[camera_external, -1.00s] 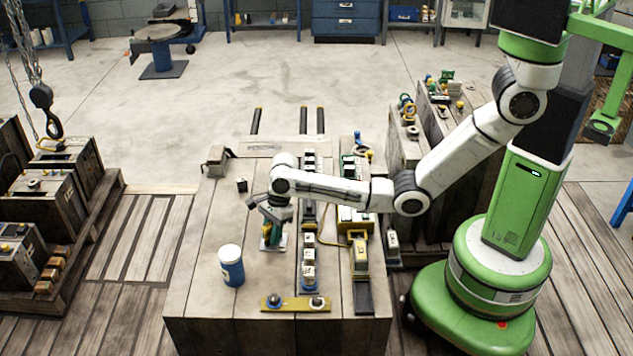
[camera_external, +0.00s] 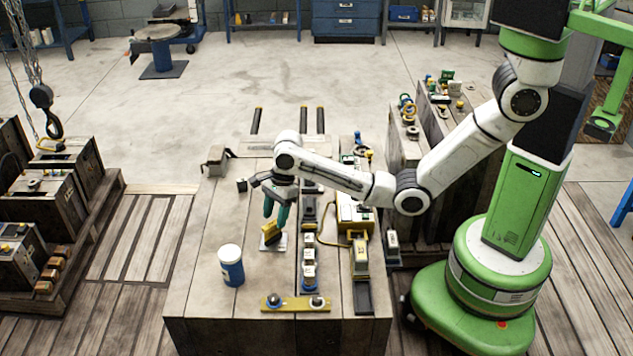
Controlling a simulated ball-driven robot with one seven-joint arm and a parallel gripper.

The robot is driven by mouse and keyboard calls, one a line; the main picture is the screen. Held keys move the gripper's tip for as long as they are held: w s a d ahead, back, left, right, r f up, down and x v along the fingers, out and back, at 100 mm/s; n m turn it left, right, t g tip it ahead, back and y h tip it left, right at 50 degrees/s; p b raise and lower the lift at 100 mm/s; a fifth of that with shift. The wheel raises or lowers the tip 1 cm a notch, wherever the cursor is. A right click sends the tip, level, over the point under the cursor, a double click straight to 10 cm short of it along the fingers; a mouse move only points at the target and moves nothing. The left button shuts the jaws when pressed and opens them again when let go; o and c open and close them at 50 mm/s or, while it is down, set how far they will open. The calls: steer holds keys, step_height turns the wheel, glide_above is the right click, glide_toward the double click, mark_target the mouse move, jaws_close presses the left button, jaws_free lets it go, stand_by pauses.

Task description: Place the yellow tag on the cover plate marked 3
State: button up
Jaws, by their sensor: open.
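A yellow piece with dark parts (camera_external: 271,233), which looks like the yellow tag, stands tilted on a small white plate (camera_external: 280,246) on the wooden bench. My gripper (camera_external: 276,219) is just above it, pointing down, with its two teal fingers apart. I cannot tell whether a fingertip still touches the piece. A row of small light blocks with dark and blue bases (camera_external: 309,262) runs along the bench to the right. Any number on the white plate or the blocks is too small to read.
A blue and white canister (camera_external: 231,268) stands left of the plate. A yellow bar with two round parts (camera_external: 295,303) lies near the front edge. A yellow box (camera_external: 354,216) and a dark channel (camera_external: 363,297) are on the right. The bench's left side is mostly clear.

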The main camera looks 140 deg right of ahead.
steer(key=v, duration=0.5)
steer(key=shift+s+r, duration=0.1)
steer(key=shift+r, duration=0.2)
